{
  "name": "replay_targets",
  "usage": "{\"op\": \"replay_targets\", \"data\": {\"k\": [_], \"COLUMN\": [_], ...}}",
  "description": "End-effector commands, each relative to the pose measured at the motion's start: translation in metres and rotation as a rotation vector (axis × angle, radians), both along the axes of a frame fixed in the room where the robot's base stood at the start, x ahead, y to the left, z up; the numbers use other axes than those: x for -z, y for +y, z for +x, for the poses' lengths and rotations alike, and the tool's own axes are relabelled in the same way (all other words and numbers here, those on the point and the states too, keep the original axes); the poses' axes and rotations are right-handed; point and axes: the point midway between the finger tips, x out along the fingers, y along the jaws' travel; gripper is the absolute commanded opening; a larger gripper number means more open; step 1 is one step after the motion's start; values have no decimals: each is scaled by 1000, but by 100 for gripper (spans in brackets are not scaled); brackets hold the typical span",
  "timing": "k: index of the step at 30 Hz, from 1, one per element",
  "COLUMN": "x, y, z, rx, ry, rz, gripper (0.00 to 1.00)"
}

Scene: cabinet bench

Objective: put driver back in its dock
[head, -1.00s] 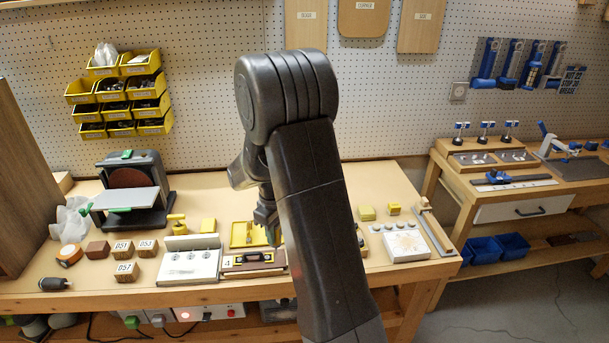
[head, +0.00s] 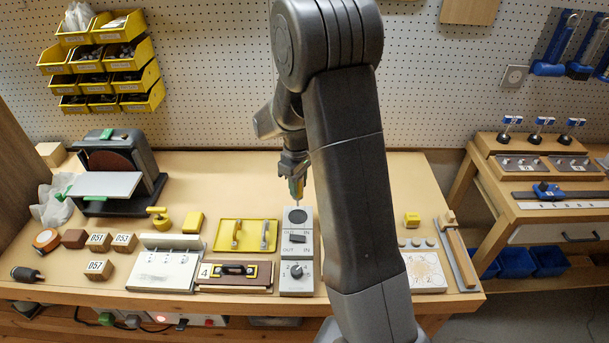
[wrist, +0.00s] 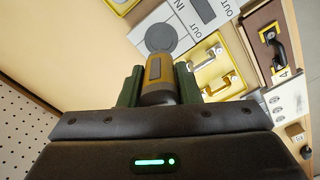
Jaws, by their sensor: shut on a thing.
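My gripper (head: 294,178) is shut on the driver (head: 297,190), which has a yellow-brown and grey handle; its thin tip points down. In the wrist view the driver (wrist: 159,82) sits between the two dark green fingers of my gripper (wrist: 158,88). Below it is a narrow grey panel (head: 297,252) with a dark round spot at its far end, a switch marked IN and OUT, and a knob. The driver is over the far end of this panel; I cannot tell whether its tip touches. No part is clearly labelled as the dock.
A yellow tray (head: 223,247) with two handles and a brown case (head: 207,277) marked 4 lie left of the panel. A white box (head: 165,270), numbered blocks and a sander (head: 117,172) stand farther left. My arm covers the bench right of the panel.

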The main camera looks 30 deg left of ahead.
Motion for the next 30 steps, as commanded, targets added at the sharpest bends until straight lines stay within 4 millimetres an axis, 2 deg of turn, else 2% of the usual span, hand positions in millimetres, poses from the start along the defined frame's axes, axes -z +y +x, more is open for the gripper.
{"op": "replay_targets", "data": {"k": [16,30], "x": [49,53], "y": [0,0], "z": [0,0], "rx": [0,0], "ry": [0,0], "rz": [0,0], "gripper": [10,10]}}
